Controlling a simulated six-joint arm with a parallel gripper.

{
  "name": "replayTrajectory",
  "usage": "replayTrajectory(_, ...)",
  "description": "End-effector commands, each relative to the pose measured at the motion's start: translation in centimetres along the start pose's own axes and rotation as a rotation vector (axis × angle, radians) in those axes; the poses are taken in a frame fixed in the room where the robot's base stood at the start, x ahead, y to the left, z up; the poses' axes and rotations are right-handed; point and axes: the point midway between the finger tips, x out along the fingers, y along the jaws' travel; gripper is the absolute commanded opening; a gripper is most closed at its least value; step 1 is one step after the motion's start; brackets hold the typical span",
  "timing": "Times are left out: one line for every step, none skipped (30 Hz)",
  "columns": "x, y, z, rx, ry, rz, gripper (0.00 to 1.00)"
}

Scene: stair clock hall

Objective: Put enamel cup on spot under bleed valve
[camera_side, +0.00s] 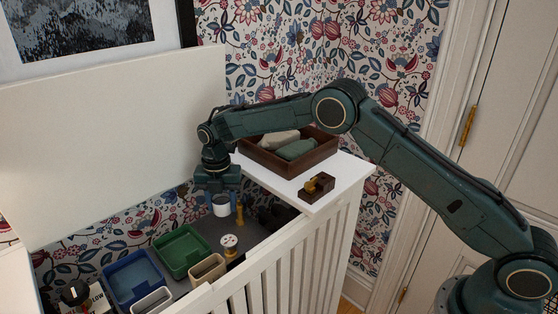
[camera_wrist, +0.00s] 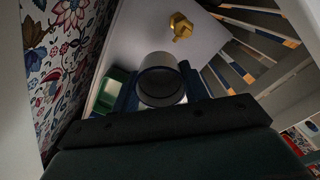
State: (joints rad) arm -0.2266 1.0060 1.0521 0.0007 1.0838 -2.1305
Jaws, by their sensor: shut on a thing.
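My gripper (camera_side: 221,204) points down behind the white slatted front, its blue fingers shut on the white enamel cup (camera_side: 221,209). In the wrist view the cup (camera_wrist: 162,83) shows its round dark-rimmed opening between the two fingers (camera_wrist: 160,92). The cup appears held above the dark grey surface (camera_side: 262,229); its exact clearance cannot be told. A small brass fitting (camera_side: 239,214), probably the bleed valve, stands just right of the cup. A brass piece also shows in the wrist view (camera_wrist: 181,27), beyond the cup. I cannot make out a marked spot under the valve.
A green bin (camera_side: 181,251), blue bin (camera_side: 133,279), beige box (camera_side: 207,271) and white box (camera_side: 153,301) stand to the left. A white-topped brass piece (camera_side: 229,241) is nearby. White slats (camera_side: 300,265) bound the front. A wooden tray (camera_side: 287,163) sits on the white shelf above.

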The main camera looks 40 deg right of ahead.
Motion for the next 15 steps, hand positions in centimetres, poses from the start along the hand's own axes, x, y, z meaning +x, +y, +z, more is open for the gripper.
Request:
replayTrajectory(0.9, -0.1, 0.0, 0.0, 0.002, -0.003, 0.22)
replayTrajectory(1.3, -0.1, 0.0, 0.0, 0.002, -0.003, 0.22)
replayTrajectory(1.9, -0.1, 0.0, 0.0, 0.002, -0.002, 0.22)
replayTrajectory(2.2, -0.1, 0.0, 0.001, 0.002, -0.003, 0.22)
replayTrajectory(2.6, -0.1, 0.0, 0.001, 0.002, -0.003, 0.22)
replayTrajectory(2.9, 0.0, 0.0, 0.001, 0.001, -0.001, 0.22)
replayTrajectory(3.1, 0.0, 0.0, 0.001, 0.001, -0.001, 0.22)
replayTrajectory(3.3, 0.0, 0.0, 0.001, 0.001, -0.001, 0.22)
replayTrajectory(3.5, 0.0, 0.0, 0.001, 0.001, 0.0, 0.22)
replayTrajectory(3.5, 0.0, 0.0, 0.001, 0.001, 0.0, 0.22)
replayTrajectory(3.6, 0.0, 0.0, 0.001, 0.001, 0.0, 0.22)
replayTrajectory(3.6, 0.0, 0.0, 0.001, 0.001, 0.0, 0.22)
replayTrajectory(3.6, 0.0, 0.0, 0.001, 0.001, 0.0, 0.22)
replayTrajectory(3.6, 0.0, 0.0, 0.001, 0.001, 0.0, 0.22)
replayTrajectory(3.7, 0.0, 0.0, 0.001, 0.001, -0.001, 0.22)
